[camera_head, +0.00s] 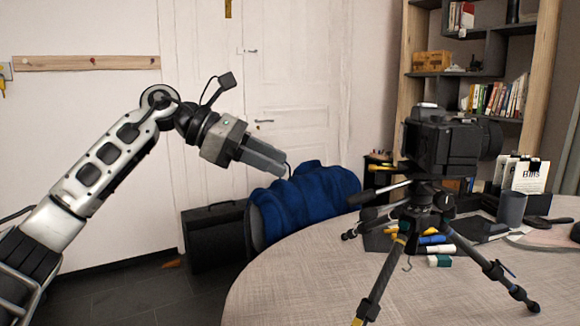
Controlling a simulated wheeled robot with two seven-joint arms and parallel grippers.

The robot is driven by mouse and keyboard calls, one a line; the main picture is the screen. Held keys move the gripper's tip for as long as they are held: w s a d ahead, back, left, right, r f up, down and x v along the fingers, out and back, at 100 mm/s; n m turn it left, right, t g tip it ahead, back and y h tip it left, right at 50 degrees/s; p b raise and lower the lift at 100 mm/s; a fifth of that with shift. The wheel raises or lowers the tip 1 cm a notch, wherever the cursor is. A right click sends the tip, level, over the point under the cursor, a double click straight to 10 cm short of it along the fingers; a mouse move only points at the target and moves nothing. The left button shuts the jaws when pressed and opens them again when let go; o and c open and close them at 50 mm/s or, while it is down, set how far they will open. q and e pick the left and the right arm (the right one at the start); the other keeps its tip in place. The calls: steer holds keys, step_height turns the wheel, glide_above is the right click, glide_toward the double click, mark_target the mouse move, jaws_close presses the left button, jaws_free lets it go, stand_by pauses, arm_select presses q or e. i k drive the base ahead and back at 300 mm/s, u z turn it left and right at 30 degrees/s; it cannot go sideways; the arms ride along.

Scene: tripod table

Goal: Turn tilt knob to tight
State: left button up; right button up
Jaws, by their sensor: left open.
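A black camera (445,142) sits upright on a small tripod (424,212) on the right part of the round table (300,275). Its lens points right. I cannot tell the tilt knob apart from the other dark parts of the head at this size. My left gripper (282,166) is open and empty, pointing right and slightly down. It is in the air, well to the left of the tripod and apart from it. My right gripper is out of view.
Several markers and small items (438,249) lie around the tripod legs. A dark cup (511,208) and a card holder stand at right. The table's left front is clear.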

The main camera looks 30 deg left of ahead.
mark_target(443, 201)
steer(key=k, duration=1)
